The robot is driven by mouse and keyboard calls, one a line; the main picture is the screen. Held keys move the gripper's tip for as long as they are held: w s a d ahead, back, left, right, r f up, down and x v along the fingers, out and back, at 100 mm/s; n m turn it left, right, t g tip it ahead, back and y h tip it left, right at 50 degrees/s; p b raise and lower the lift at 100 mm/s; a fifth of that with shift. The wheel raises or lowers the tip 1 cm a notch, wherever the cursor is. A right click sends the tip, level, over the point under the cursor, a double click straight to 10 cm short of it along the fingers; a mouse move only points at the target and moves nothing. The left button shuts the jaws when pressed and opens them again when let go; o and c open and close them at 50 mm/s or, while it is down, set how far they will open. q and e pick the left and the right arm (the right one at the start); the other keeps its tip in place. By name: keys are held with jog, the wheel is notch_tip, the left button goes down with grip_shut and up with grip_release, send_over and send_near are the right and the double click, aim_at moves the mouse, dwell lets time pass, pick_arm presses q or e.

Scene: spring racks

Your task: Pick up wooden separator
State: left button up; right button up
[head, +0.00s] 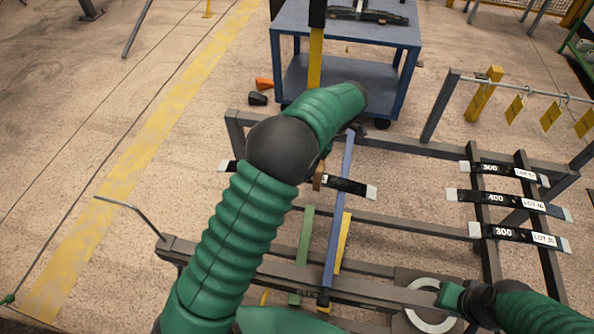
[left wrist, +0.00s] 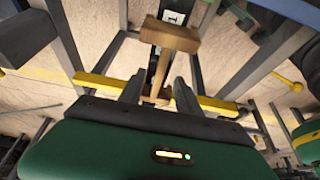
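The wooden separator (left wrist: 172,36) is a light brown block with a narrower stem, seen ahead of my left gripper in the left wrist view. A small brown part of it (head: 319,176) shows in the head view, at the black leaf spring (head: 345,186) on the rack. My left gripper (left wrist: 160,82) is open, with one finger on each side of the stem and visible gaps between. In the head view my left forearm hides this gripper. My right arm's end (head: 455,297) is low at the right over the rack; its fingers are not clear.
Labelled leaf springs (head: 505,198) lie across the rack's right side. Grey rack rails (head: 400,224), a blue bar (head: 338,215) and a yellow bar (head: 343,243) surround the left gripper. A blue cart (head: 345,38) stands behind. The floor at left is mostly clear.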

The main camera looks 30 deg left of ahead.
pick_arm(q)
jog(key=shift+s+a+f, duration=0.15)
jog(key=shift+a+f, duration=0.05)
jog(key=shift+f, duration=0.2)
jog(key=a+f, duration=0.1)
jog(key=f, duration=0.1)
jog(key=a+f, duration=0.2)
jog(key=shift+s+a+f, duration=0.1)
jog(key=shift+s+a, duration=0.2)
jog(key=shift+s, duration=0.1)
jog(key=shift+a+f, duration=0.25)
jog(key=shift+d+r, duration=0.15)
jog(key=shift+d, duration=0.65)
jog(key=shift+a, duration=0.25)
jog(key=shift+c, duration=0.8)
jog(key=shift+a, duration=0.25)
jog(key=c, duration=0.5)
jog(key=shift+c, duration=1)
jog(key=shift+d, duration=0.15)
grip_shut()
pick_arm(e)
jog(key=shift+s+a, duration=0.1)
jog(key=shift+a, duration=0.35)
